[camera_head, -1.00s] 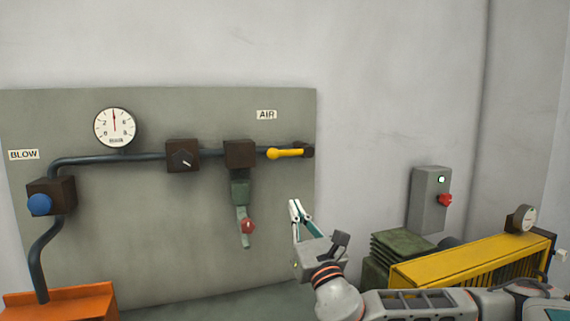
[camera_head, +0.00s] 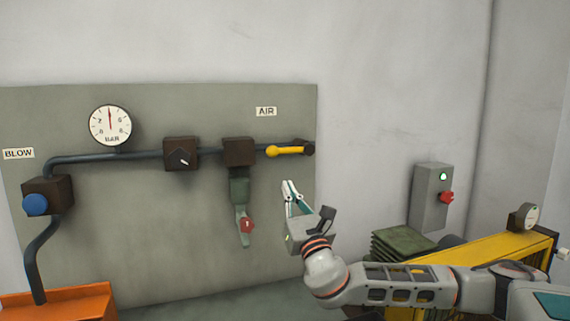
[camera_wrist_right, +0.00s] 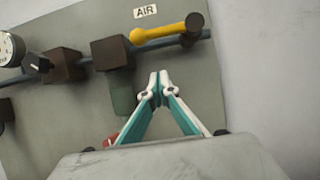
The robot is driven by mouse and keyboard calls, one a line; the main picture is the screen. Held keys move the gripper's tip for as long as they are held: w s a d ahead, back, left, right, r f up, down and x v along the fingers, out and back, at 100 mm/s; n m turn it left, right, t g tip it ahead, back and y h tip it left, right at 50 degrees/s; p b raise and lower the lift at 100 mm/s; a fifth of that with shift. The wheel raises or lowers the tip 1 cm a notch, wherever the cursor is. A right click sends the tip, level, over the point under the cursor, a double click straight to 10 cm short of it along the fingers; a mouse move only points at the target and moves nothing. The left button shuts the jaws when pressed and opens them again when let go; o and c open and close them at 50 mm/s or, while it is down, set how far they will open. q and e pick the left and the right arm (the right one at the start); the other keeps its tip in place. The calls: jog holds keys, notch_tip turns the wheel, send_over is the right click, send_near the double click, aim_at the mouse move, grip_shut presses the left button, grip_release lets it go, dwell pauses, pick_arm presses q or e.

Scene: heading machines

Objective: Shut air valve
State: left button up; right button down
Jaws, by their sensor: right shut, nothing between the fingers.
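The yellow valve handle (camera_head: 286,151) lies level, along the dark pipe, under the AIR label (camera_head: 266,112) on the grey-green panel. Its dark pivot end is at the right and its rounded yellow end at the left. The handle also shows in the right wrist view (camera_wrist_right: 160,32), above the fingertips. My right gripper (camera_head: 288,184) is shut and empty, pointing up, below the handle and apart from it. Its closed fingertips show in the right wrist view (camera_wrist_right: 158,88). My left gripper is in neither view.
Along the pipe are a gauge (camera_head: 110,125), a black knob (camera_head: 181,158) and a blue button (camera_head: 35,204). A grey box with a red knob (camera_head: 446,197) and yellow machine (camera_head: 480,250) stand right.

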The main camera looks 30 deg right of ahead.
aim_at(291, 150)
jog(key=w+r+p, duration=0.2)
jog(key=w+r, duration=0.1)
jog(key=r, duration=0.3)
jog(key=shift+w+d, duration=0.2)
jog(key=shift+d, duration=0.2)
